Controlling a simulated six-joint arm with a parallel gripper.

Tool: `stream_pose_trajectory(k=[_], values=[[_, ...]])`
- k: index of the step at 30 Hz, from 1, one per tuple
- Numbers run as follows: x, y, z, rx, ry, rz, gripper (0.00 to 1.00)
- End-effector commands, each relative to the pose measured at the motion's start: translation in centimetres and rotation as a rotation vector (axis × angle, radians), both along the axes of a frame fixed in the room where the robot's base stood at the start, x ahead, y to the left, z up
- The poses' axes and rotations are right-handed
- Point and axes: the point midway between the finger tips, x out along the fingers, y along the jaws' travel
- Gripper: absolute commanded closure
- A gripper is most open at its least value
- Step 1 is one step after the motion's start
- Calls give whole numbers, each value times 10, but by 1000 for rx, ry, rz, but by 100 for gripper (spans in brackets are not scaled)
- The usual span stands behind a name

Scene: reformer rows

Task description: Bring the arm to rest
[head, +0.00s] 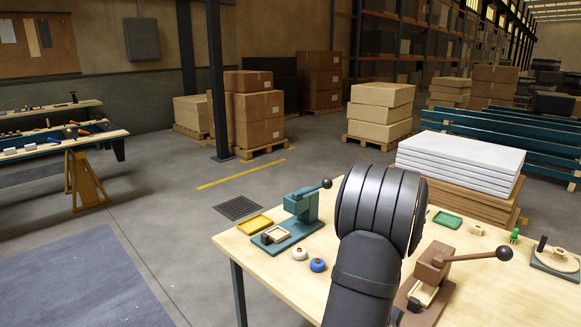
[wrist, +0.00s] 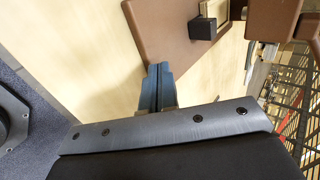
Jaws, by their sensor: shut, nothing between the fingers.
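My gripper (wrist: 158,72) shows in the wrist view with its two blue-grey fingers pressed together and nothing between them. It is over the pale wooden table, beside the corner of a brown base plate. I cannot tell how high above the table it is. In the head view my dark arm hides the gripper and the middle of the table (head: 262,255).
A brown lever press (head: 432,268) stands right of my arm, a teal press (head: 300,212) left of it. A yellow tray (head: 255,224), a white ring-like piece (head: 300,253), a blue one (head: 317,265) and a green tray (head: 447,220) lie on the table.

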Motion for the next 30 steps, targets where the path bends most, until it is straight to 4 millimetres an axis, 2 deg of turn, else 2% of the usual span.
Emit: stream_pose_trajectory(k=[4,7,21,30], values=[[-22,23,0,0,3,3,100],[-30,30,10,-1,-1,0,100],[-60,61,51,-2,-3,1,100],[-73,75,70,-1,-1,7,100]])
